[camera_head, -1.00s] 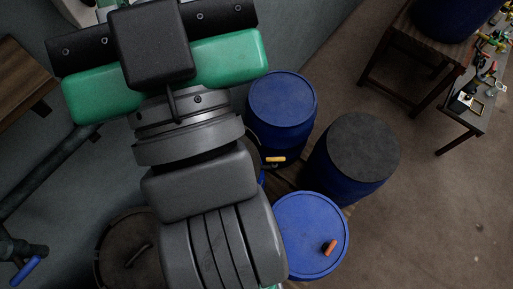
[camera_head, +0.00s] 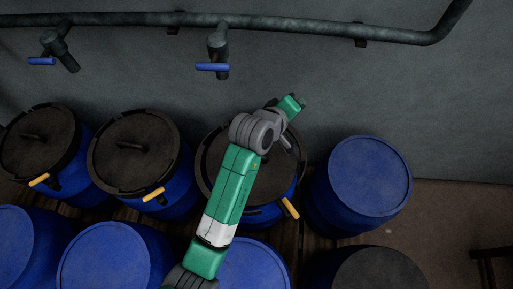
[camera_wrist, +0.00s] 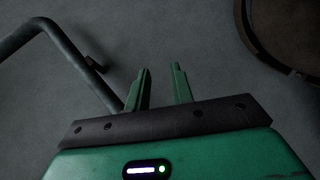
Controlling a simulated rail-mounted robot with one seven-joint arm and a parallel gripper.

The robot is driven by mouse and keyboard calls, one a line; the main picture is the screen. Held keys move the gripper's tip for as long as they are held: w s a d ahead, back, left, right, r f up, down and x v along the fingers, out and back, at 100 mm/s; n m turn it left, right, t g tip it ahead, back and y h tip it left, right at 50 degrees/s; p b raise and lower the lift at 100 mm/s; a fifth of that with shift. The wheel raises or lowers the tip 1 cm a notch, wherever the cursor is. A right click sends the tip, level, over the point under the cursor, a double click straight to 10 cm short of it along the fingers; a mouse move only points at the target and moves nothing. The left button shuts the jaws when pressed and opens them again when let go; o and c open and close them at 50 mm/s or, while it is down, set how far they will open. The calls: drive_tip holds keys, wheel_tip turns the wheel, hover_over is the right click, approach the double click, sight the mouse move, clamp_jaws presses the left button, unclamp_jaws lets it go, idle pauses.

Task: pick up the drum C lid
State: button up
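Three blue drums with dark brown lids stand in the back row; no letter shows, so I cannot tell which is drum C. The left lid (camera_head: 35,145) and middle lid (camera_head: 132,150) each have a bar handle. The third lid (camera_head: 213,160) is partly hidden beneath my arm. A dark round rim (camera_wrist: 262,45), perhaps of one of these lids, shows at the upper right of the wrist view. My gripper (camera_wrist: 163,78) has its two green fingers apart with nothing between them. In the head view its fingertips are too small to make out, beyond the third lid near the wall.
A wall pipe (camera_head: 300,25) with blue-handled valves (camera_head: 212,67) runs above the drums; a pipe (camera_wrist: 70,60) also shows in the wrist view. A blue-lidded drum (camera_head: 369,175) stands right of the third dark lid. More drums fill the front. Bare floor (camera_head: 445,215) lies at right.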

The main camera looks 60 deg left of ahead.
drive_tip(key=shift+s+a+f+n+g+h+b, duration=0.55)
drive_tip(key=shift+s+f+n, duration=1.25)
drive_tip(key=shift+f, duration=2.9)
drive_tip(key=shift+s+a+f+n+g+h+b, duration=0.2)
drive_tip(key=shift+s+a+f+n+g+b, duration=0.7)
drive_tip(key=shift+s+f, duration=2.75)
drive_tip(key=shift+s+a+f+n+g+h+b, duration=0.4)
drive_tip(key=shift+s+a+f+n+b, duration=0.9)
drive_tip(key=shift+f, duration=4.45)
drive_tip(key=shift+n, duration=0.3)
drive_tip(key=x, duration=0.5)
drive_tip(key=shift+w+d+b, duration=0.1)
drive_tip(key=shift+d+b, duration=0.15)
drive_tip(key=shift+b, duration=0.15)
drive_tip(key=shift+r, duration=0.1)
clamp_jaws()
